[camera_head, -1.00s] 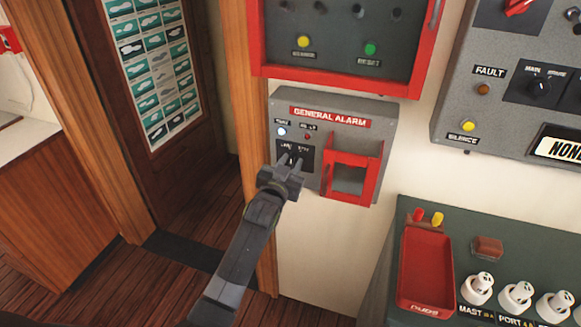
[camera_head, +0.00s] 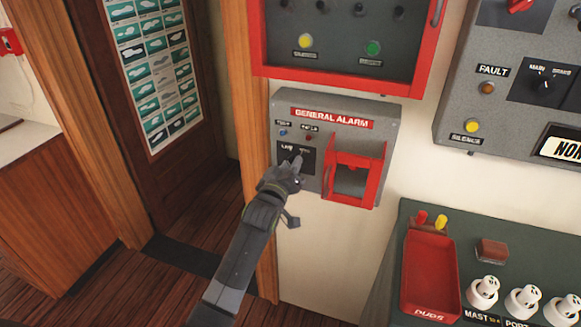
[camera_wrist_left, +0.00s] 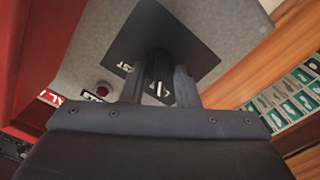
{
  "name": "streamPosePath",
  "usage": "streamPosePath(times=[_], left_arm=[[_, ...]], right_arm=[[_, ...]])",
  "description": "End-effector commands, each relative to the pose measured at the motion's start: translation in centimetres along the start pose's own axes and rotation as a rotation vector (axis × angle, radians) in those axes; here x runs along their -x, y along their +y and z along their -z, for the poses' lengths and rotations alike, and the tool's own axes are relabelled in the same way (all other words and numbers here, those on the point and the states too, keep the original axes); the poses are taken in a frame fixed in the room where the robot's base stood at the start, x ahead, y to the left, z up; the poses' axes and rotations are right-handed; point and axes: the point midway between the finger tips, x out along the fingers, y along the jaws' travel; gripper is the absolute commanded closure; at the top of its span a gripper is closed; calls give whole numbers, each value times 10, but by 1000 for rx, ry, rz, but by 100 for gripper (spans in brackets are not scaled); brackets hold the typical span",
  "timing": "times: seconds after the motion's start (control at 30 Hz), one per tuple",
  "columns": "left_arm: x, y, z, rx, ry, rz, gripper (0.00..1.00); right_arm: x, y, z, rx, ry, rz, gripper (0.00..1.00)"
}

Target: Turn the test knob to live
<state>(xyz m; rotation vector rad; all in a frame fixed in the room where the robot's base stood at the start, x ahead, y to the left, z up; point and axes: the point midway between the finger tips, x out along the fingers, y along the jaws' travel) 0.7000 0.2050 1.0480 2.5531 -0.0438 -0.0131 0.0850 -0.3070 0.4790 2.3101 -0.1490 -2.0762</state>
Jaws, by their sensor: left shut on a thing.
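The grey general alarm box (camera_head: 385,112) hangs on the wall in the head view. Its black plate (camera_head: 282,158) bears two small labels, the left seemingly LIVE, the right seemingly TEST. My left gripper (camera_head: 287,174) is at this plate, rolled to one side. In the left wrist view its two fingers (camera_wrist_left: 160,88) are shut on the dark test knob (camera_wrist_left: 160,72), one on each side. A white mark shows on the knob. The blue lamp (camera_head: 283,132) looks dim and the red lamp (camera_head: 308,138) looks dark. My right gripper is not in view.
A red guard frame (camera_head: 372,190) sticks out just right of the plate. A red-framed cabinet (camera_head: 330,80) is above the box. A red tray (camera_head: 430,275) lies on the green bench at the lower right. A wooden post (camera_head: 240,70) stands left.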

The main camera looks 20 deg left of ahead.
Motion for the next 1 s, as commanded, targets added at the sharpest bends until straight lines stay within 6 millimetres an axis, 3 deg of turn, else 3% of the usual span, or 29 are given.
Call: streamPosePath(times=[0.6, 0.63, 0.77, 1.0], left_arm=[[0, -1, -1, 40, -2, 1, 95], [0, -1, -1, 40, -2, 1, 68], [0, -1, -1, 39, -1, 1, 51], [0, 0, 0, 38, -1, 0, 51]], right_arm=[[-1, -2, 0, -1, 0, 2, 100], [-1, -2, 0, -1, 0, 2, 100], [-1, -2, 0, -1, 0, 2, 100], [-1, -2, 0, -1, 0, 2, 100]])
